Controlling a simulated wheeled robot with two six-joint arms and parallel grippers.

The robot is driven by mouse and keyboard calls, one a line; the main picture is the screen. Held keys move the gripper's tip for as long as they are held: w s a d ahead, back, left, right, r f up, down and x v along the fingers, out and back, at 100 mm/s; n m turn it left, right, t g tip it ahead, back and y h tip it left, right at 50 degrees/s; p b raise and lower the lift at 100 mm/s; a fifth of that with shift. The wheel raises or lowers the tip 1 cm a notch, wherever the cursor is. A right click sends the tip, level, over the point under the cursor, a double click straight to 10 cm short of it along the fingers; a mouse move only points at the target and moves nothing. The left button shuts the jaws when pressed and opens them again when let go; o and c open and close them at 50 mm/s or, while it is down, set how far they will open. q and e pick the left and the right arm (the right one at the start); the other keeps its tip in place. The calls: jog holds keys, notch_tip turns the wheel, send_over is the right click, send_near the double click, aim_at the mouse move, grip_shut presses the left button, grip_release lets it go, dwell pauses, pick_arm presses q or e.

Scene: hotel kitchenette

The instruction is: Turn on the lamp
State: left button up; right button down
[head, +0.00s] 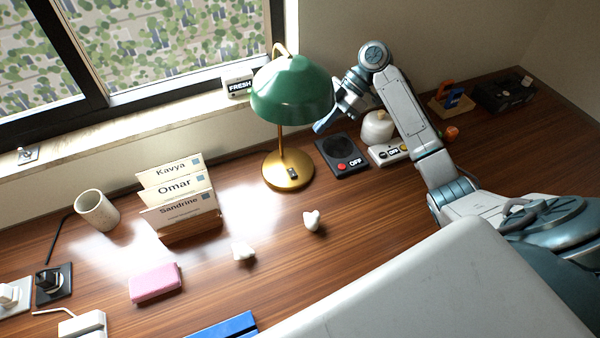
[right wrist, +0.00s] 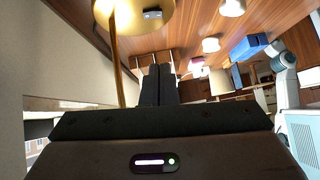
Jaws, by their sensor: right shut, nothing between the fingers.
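The lamp has a green shade (head: 291,90) and a round brass base (head: 272,182), upright on the desk by the window. A small dark switch (head: 292,173) sits on the base; it also shows in the right wrist view (right wrist: 152,14). I cannot tell whether the lamp is lit. My right gripper (head: 320,127) is shut and empty, beside the shade's right edge and above the base. Its dark fingers (right wrist: 157,84) are together in the right wrist view, apart from the switch. My left gripper is not in view.
A black pad with a red button (head: 342,155) and a white device (head: 390,153) stand right of the base. A name-card holder (head: 182,208), cup (head: 97,210) and pink block (head: 155,283) lie left. Crumpled white pieces (head: 312,220) lie in front. Bare desk surrounds the base's front.

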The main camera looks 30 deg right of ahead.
jog(key=p, duration=0.2)
send_over(291, 176)
jog(key=d, duration=0.3)
jog(key=f, duration=0.6)
jog(key=shift+w+a+f, duration=0.25)
jog(key=shift+w+f, duration=0.05)
jog(key=shift+f, duration=0.05)
notch_tip(291, 176, down, 3)
jog(key=shift+s+r+p, duration=0.15)
jog(key=shift+r+p, duration=0.05)
jog(key=shift+p, duration=0.2)
jog(key=shift+d+f, duration=0.1)
jog(key=shift+f, duration=0.7)
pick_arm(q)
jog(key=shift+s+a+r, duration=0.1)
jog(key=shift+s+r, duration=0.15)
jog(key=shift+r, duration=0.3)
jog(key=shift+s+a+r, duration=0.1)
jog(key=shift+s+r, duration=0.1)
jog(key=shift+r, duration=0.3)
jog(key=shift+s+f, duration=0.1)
pick_arm(e)
jog(key=shift+s+f, duration=0.1)
